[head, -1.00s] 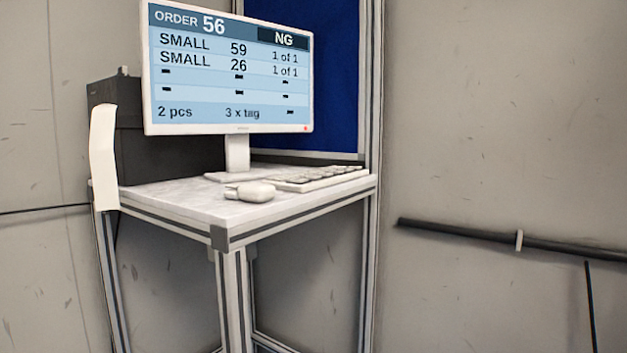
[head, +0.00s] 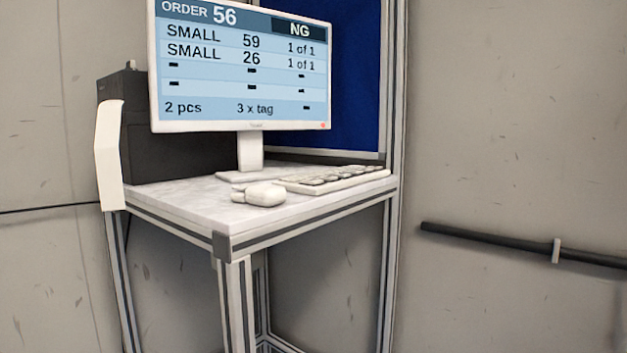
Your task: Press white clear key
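A white keyboard (head: 335,180) lies on the right part of the small table, below the monitor. Its keys are seen at a flat angle, and I cannot make out a separate white clear key. The monitor (head: 240,65) shows order 56, "NG", two SMALL rows with 59 and 26, "2 pcs" and "3 x tag". My gripper is not in view.
A white mouse (head: 258,193) lies on the tabletop (head: 180,203), left of the keyboard. A dark box (head: 165,150) stands behind the monitor, and a white upright piece (head: 109,155) is at the table's left edge. A dark rail (head: 490,240) runs along the right wall.

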